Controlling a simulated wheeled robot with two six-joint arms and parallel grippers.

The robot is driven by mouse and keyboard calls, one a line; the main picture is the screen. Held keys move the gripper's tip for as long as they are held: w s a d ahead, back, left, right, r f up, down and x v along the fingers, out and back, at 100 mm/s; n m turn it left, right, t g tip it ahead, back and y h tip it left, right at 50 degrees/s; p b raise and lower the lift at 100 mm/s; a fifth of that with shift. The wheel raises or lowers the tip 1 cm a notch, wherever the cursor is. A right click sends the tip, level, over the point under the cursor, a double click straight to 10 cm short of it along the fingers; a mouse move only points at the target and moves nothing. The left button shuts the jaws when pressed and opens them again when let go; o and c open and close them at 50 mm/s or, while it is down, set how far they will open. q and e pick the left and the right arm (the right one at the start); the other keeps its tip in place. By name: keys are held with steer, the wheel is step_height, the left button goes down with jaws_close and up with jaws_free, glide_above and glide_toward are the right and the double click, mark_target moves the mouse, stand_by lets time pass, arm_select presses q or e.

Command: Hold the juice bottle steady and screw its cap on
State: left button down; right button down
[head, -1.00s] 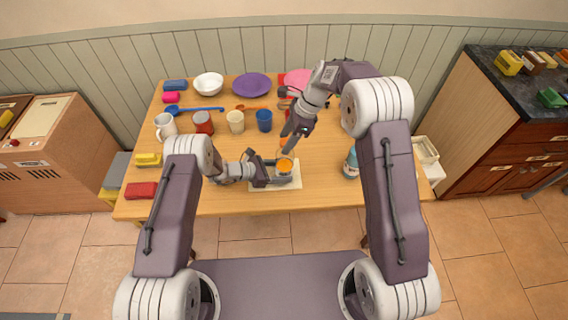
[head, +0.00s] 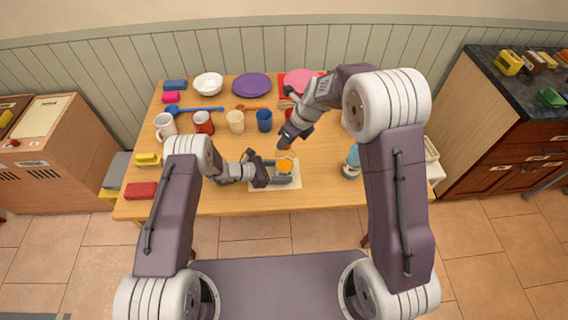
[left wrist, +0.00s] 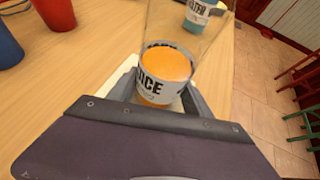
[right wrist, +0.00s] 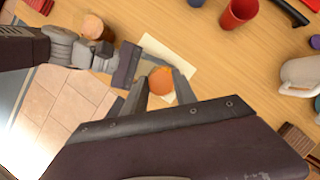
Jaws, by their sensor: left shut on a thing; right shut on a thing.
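The juice bottle (left wrist: 165,75), clear with orange juice and a grey label, stands upright on a pale mat (head: 292,187) near the table's front edge. It also shows in the head view (head: 285,166). My left gripper (head: 282,174) is shut around its lower part from the left. My right gripper (head: 285,147) is above and just behind the bottle in the head view. It is shut on the orange cap (right wrist: 161,80), which shows between its fingers in the right wrist view. Whether the cap touches the bottle's mouth cannot be told. The mouth is not clearly visible.
A blue-labelled water bottle (head: 351,163) stands right of the mat. Mugs and cups, such as the blue cup (head: 264,120), stand in a row behind. Plates, such as the purple plate (head: 251,84), lie at the back. Red (head: 141,190) and yellow blocks lie at left.

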steer(key=m+h, duration=0.1)
steer(key=m, duration=0.1)
steer(key=m+t, duration=0.1)
steer(key=m, duration=0.2)
steer(key=shift+f+h, duration=0.1)
steer(key=shift+h, duration=0.3)
steer(key=c, duration=1.1)
jaws_free()
steer(key=shift+d, duration=0.1)
